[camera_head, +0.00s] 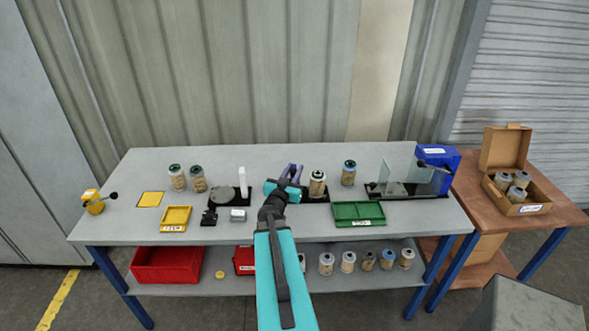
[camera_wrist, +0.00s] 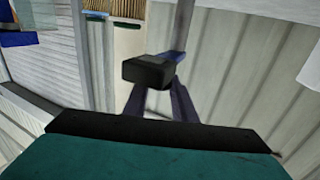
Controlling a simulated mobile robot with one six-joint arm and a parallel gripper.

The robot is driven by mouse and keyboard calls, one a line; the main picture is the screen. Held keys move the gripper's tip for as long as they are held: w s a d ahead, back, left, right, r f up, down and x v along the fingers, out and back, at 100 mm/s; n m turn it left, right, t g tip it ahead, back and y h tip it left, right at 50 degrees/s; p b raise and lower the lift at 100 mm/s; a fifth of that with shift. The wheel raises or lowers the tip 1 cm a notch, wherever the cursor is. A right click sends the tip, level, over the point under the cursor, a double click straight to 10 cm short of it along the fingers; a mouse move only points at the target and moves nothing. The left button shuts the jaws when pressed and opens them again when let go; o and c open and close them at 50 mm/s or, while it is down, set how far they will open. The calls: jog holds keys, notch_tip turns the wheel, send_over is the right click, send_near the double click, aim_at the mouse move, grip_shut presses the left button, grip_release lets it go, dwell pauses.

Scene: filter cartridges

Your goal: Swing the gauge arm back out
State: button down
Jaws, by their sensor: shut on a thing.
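My gripper (camera_head: 291,171) is over the middle of the bench, with its purple fingers pointing toward the back wall. In the wrist view its fingers (camera_wrist: 162,100) close around a black block (camera_wrist: 148,73), which I take to be the grip of the gauge arm. A blue piece (camera_wrist: 176,56) shows just behind the block. In the head view my arm and gripper hide most of the gauge. A black base plate (camera_head: 322,199) shows to their right, with a cream filter cartridge (camera_head: 317,185) upright on it. I cannot tell how far the gauge arm is swung.
A white post (camera_head: 242,179) and a grey disc (camera_head: 222,195) stand to the left. A green tray (camera_head: 358,223) and a yellow tray (camera_head: 175,231) lie at the front. A clear-panelled fixture (camera_head: 397,169) and blue bin (camera_head: 442,181) are at the right. Cartridges stand behind.

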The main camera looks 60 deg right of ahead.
jog(key=shift+s+g, duration=0.1)
jog(key=shift+g, duration=0.2)
dwell(0.4)
jog(key=c, duration=1.5)
grip_release()
jog(key=shift+a, duration=0.15)
